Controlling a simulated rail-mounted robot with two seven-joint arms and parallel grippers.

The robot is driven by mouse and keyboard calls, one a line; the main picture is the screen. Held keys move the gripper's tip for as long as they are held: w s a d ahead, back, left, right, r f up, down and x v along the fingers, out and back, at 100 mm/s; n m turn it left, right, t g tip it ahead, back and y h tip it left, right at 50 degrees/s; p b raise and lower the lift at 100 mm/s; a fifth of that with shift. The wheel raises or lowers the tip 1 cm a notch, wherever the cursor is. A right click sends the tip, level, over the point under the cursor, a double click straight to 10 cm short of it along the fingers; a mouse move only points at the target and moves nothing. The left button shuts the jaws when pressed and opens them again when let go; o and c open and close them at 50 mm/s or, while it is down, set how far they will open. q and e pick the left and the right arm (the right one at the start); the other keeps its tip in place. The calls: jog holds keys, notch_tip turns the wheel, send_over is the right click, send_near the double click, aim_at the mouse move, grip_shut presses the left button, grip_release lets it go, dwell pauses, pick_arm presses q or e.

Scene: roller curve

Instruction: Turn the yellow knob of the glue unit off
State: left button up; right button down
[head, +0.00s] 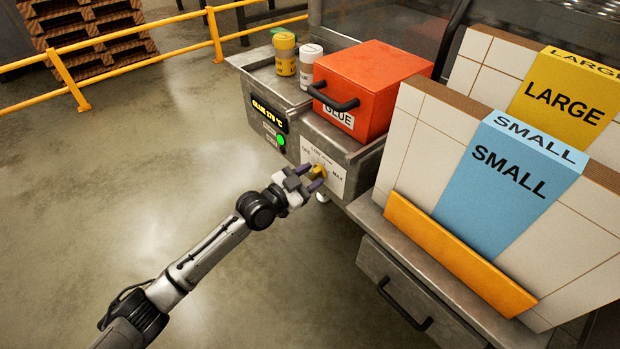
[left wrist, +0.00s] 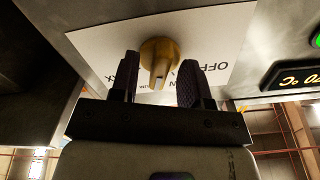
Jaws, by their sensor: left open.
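The yellow knob (head: 319,172) sits on a white label plate (head: 335,184) on the front of the glue unit (head: 345,150). In the left wrist view the knob (left wrist: 159,60) shows between and just beyond the fingertips, in front of the printed label (left wrist: 222,80). My left gripper (head: 311,179) is open, with one finger on each side of the knob; I cannot tell whether either finger touches it. The gripper (left wrist: 160,75) partly hides the label words, so the knob's setting is not clear. My right gripper is not in view.
A lit display (head: 268,112) reads GLUE 170 °C, with a green button (head: 281,140) below it. SMALL (head: 510,170) and LARGE (head: 556,98) panels fill the right. The floor at left is clear up to a yellow railing (head: 140,41).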

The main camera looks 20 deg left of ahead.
pick_arm(q)
grip_shut()
dwell(0.5)
jog(key=shift+r+n+p, duration=0.1)
jog(key=shift+n+p, duration=0.5)
jog(key=shift+n, duration=0.6)
jog(key=n+p, duration=0.1)
jog(key=n, duration=0.3)
jog(key=shift+n, duration=0.3)
jog(key=n+p, duration=0.1)
jog(key=n, duration=0.3)
jog(key=shift+d, duration=0.1)
jog(key=n, duration=0.4)
jog(key=shift+n, duration=0.6)
